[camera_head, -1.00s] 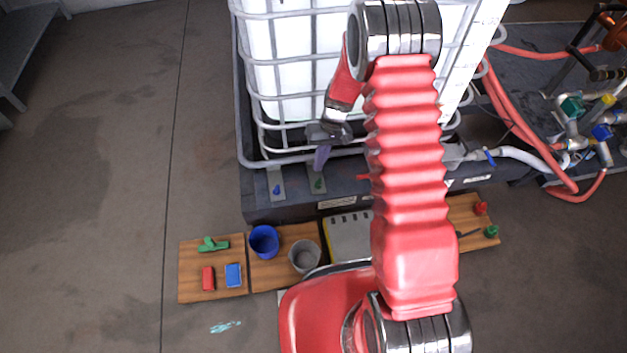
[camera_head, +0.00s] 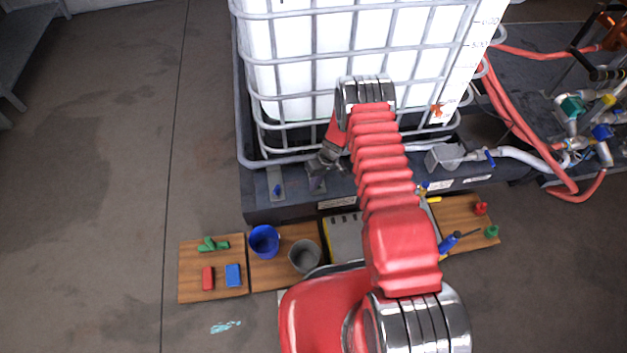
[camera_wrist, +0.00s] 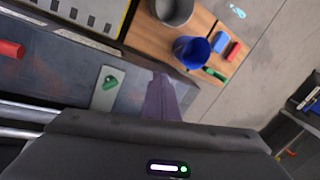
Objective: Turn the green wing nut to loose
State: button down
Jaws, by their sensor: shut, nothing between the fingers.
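The green wing nut (camera_wrist: 110,83) sits on a pale metal plate (camera_wrist: 105,101) on the dark base ledge. It shows clearly in the wrist view, left of my fingers. My gripper (camera_wrist: 160,82) has purple fingers, shut with nothing between them. In the wrist view the fingers are beside the nut with a visible gap. In the head view my gripper (camera_head: 316,183) is over the green nut's plate and hides the nut. A blue wing nut (camera_head: 277,190) is on a similar plate to the left. Height of my fingers above the ledge is hard to tell.
A caged white tank (camera_head: 330,60) stands behind the ledge. Wooden boards in front hold a blue bucket (camera_head: 264,241), a grey bucket (camera_head: 304,256) and small blocks. A red valve handle (camera_wrist: 11,49) is left in the wrist view. Hoses (camera_head: 530,130) lie right.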

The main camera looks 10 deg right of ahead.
jog(key=w+f+n+t, duration=0.2)
jog(key=w+f, duration=0.2)
jog(key=f, duration=0.2)
jog(key=w+d+r+n+t, duration=0.1)
jog(key=w+r+n, duration=0.1)
jog(key=w, duration=0.5)
jog(key=shift+w+d+n+h, duration=0.15)
jog(key=shift+d+n+h, duration=0.15)
jog(key=shift+n, duration=0.6)
jog(key=shift+a, duration=0.1)
jog(key=shift+x, duration=4.9)
jog(key=shift+w, duration=0.2)
jog(key=shift+s+d+f, duration=0.3)
jog(key=shift+s+d, duration=0.35)
jog(key=shift+d, duration=0.1)
jog(key=shift+s+d+f, duration=0.25)
jog(key=shift+s+d, duration=0.35)
jog(key=shift+d, duration=0.1)
